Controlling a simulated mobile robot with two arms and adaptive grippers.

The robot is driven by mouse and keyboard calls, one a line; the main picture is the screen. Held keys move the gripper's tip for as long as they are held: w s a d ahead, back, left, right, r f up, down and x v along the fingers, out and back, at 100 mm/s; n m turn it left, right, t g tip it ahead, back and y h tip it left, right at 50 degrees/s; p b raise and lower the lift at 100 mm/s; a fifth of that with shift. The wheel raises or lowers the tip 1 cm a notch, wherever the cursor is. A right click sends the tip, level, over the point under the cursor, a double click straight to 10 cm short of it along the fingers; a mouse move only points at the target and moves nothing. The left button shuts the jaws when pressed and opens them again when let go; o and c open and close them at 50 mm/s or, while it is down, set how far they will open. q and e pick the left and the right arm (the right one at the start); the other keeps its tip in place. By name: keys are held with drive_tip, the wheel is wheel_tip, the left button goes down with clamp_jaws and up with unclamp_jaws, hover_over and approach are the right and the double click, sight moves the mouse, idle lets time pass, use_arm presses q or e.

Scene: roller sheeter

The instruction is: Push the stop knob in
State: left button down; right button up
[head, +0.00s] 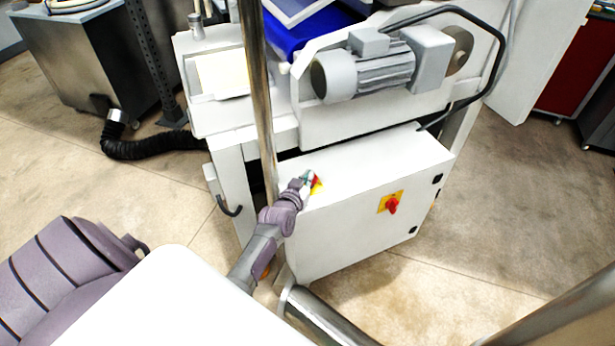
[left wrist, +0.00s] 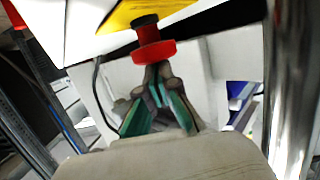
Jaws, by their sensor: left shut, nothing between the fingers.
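My left gripper (head: 307,178) is shut and empty. In the left wrist view its closed fingertips (left wrist: 158,72) are right at the knob's red face; I cannot tell whether they touch. My right gripper is not in view.
The white cabinet (head: 345,240) has a red rotary switch (head: 392,205) on a yellow plate on its front. A grey motor (head: 365,72) is mounted above. A shiny metal post (head: 258,100) stands close beside my left gripper. Open floor (head: 480,200) lies to the right.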

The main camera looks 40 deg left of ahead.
use_arm(q)
drive_tip(key=shift+f, duration=0.1)
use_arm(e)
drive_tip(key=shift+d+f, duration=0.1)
use_arm(q)
drive_tip(key=shift+s+f+b, duration=0.1)
drive_tip(key=shift+f+b, duration=0.7)
drive_tip(key=shift+f, duration=0.15)
drive_tip(key=shift+s+d, duration=0.1)
drive_tip(key=shift+s, duration=0.05)
drive_tip(key=shift+f, duration=0.25)
drive_tip(key=shift+r+p, duration=0.45)
drive_tip(key=shift+r, duration=0.05)
wheel_tip(320, 180, up, 5)
drive_tip(key=p, duration=0.3)
drive_tip(key=shift+f, duration=0.2)
drive_tip(key=b+v, duration=0.1)
drive_tip(key=v, duration=0.8)
drive_tip(key=shift+s, duration=0.25)
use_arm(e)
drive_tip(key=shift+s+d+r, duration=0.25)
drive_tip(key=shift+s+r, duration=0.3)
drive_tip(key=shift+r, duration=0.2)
